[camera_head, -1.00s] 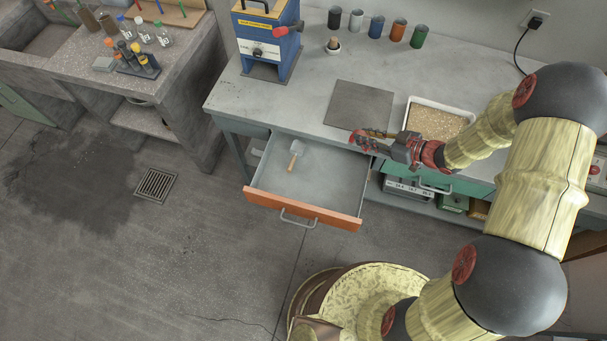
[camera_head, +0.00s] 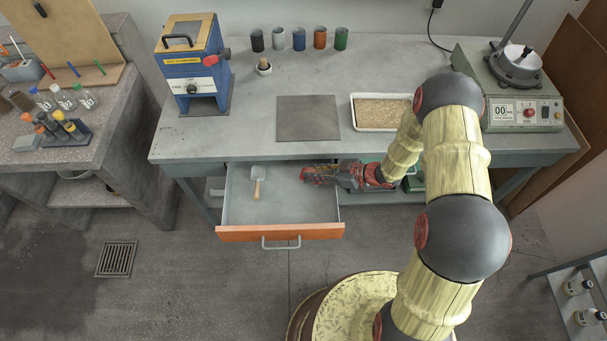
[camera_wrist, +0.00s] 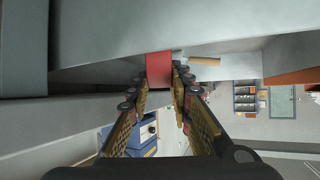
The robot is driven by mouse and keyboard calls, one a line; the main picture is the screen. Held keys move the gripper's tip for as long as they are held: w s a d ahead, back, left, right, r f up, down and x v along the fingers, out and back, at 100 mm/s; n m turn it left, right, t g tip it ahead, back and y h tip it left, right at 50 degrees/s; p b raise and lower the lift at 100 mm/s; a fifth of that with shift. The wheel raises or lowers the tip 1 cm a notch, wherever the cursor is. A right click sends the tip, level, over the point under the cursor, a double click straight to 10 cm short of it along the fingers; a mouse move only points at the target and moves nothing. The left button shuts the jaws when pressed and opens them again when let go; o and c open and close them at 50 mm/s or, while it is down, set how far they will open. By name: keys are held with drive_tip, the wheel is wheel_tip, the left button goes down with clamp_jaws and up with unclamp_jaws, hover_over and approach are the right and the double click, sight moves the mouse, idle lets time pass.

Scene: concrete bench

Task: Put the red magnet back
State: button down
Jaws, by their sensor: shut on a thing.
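The red magnet (camera_wrist: 158,66) shows in the wrist view as a red block between my fingertips. My gripper (camera_wrist: 160,84) is shut on it. In the head view my gripper (camera_head: 312,174) points left, low over the right part of the open drawer (camera_head: 240,210). I cannot tell whether the magnet touches the drawer. The drawer has an orange front (camera_head: 280,232) with a metal handle. A small scoop (camera_head: 257,181) with a wooden handle lies inside it, left of my gripper.
The grey bench top (camera_head: 220,140) is above the drawer. It carries a blue machine (camera_head: 192,75), a dark square plate (camera_head: 308,118), a white tray of grain (camera_head: 382,123), several coloured cups and a green-grey device (camera_head: 500,105) at right. The drawer's middle is clear.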

drive_tip(key=shift+f, duration=0.45)
drive_tip(key=b+x, duration=0.1)
drive_tip(key=x, duration=0.1)
drive_tip(key=b+x, duration=0.1)
drive_tip(key=x, duration=0.1)
drive_tip(key=shift+w+a+r, duration=0.1)
drive_tip(key=shift+a+r, duration=0.15)
drive_tip(key=shift+r, duration=0.15)
drive_tip(key=c, duration=1.6)
unclamp_jaws()
